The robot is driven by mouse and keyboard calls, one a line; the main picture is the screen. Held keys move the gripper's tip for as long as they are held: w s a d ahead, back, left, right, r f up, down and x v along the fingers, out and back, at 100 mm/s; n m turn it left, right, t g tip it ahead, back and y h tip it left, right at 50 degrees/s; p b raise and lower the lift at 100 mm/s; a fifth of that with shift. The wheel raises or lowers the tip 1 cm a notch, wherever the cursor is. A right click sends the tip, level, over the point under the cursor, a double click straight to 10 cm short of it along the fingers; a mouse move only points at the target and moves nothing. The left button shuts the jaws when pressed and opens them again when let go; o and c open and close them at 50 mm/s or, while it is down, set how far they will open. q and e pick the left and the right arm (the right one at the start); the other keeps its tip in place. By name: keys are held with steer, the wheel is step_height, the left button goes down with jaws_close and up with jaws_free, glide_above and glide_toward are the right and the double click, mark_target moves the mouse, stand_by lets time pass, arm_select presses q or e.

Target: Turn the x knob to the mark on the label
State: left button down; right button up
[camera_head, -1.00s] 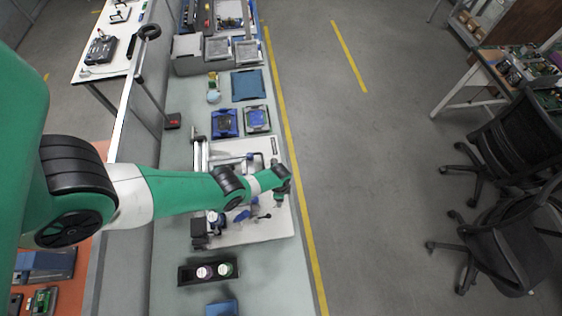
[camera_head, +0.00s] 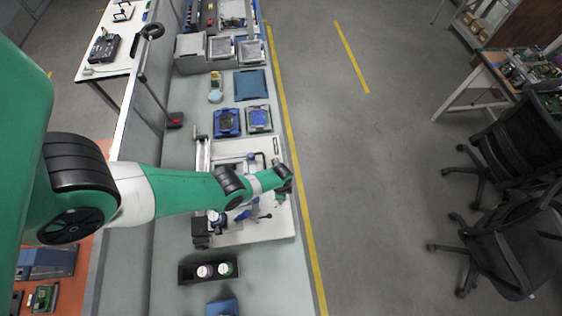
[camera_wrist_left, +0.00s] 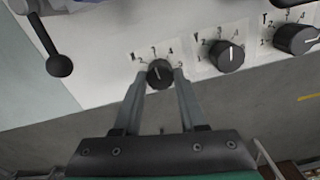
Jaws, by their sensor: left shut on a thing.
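In the left wrist view, a row of black round knobs sits on a white panel (camera_wrist_left: 105,50), each beside a printed scale of small digits. The leftmost of these, apparently the x knob (camera_wrist_left: 160,74), is between the fingertips of my left gripper (camera_wrist_left: 162,78), which is shut on it. Its letter is small and hard to read. Its pointer line is faint, pointing roughly up toward the digits. A middle knob (camera_wrist_left: 227,57) and a right knob (camera_wrist_left: 296,39) stand free. In the head view, my left gripper (camera_head: 279,203) is over the panel's right side. My right gripper is not in view.
A black ball-ended lever (camera_wrist_left: 60,66) stands left of the held knob. In the head view, a black holder (camera_head: 188,272) with round-topped items, a blue box (camera_head: 221,307) and blue trays (camera_head: 227,122) share the bench.

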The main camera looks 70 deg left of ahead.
arm_select(q)
steer(key=n, duration=0.3)
steer(key=shift+n, duration=2.5)
steer(key=shift+c, duration=2.3)
jaws_free()
